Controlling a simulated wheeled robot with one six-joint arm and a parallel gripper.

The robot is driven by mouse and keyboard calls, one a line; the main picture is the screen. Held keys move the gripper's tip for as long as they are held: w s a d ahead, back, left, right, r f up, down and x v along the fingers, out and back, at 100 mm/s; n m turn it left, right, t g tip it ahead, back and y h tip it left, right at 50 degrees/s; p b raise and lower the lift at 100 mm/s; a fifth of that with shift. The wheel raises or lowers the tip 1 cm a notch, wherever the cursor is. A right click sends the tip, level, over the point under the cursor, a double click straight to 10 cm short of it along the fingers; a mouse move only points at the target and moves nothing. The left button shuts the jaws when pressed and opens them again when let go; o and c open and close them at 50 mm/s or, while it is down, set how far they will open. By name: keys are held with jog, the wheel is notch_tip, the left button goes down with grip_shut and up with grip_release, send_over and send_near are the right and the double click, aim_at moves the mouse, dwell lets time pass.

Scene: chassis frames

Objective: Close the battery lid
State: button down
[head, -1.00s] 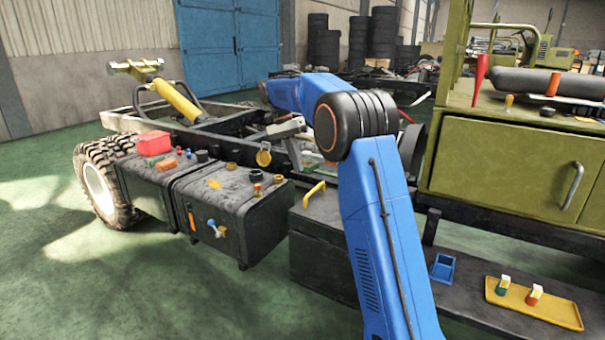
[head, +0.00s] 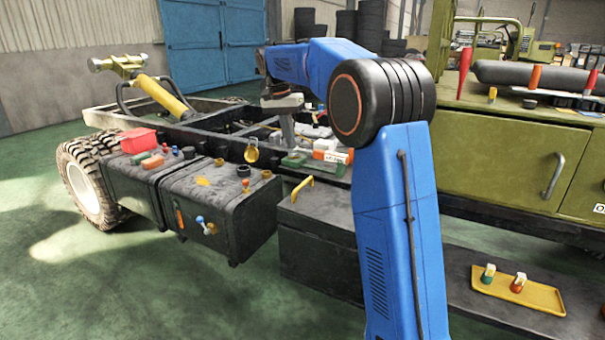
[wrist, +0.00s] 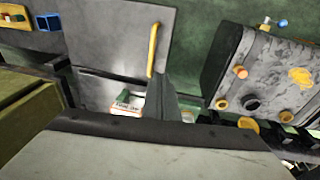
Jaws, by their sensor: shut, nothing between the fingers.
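The dark grey battery box (head: 315,260) stands beside the chassis rail, partly behind my blue arm in the head view. A yellow handle (head: 303,188) rises at the left of its grey top panel (head: 325,212). In the wrist view the grey panel (wrist: 115,35) and yellow handle (wrist: 153,50) show at upper middle. I cannot tell how far the lid stands open. My gripper (head: 288,140) is shut and empty, pointing down above the chassis behind the handle. Its dark finger (wrist: 163,85) overlaps the panel's edge near the handle in the wrist view; contact is unclear.
A black tank (head: 215,205) with caps and valves stands left of the box. A white-and-orange carton (head: 333,155) and green item (head: 296,159) lie behind the box. An olive cabinet (head: 500,160) stands right. A yellow tray (head: 515,292) lies on the low ledge. The left floor is clear.

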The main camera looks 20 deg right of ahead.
jog(key=s+d+r+t, duration=0.2)
jog(key=s, duration=0.4)
jog(key=t, duration=0.1)
send_near(303, 183)
jog(key=x, duration=0.2)
jog(key=d+x, duration=0.1)
jog(key=x, duration=0.2)
jog(key=shift+w, duration=0.2)
jog(key=shift+w+f, duration=0.1)
jog(key=shift+f, duration=0.35)
jog(key=shift+f, duration=0.1)
jog(key=shift+w+a+f, duration=0.2)
jog(key=shift+f, duration=0.5)
jog(key=shift+f+g, duration=0.3)
jog(key=shift+g, duration=0.1)
jog(key=shift+s, duration=0.1)
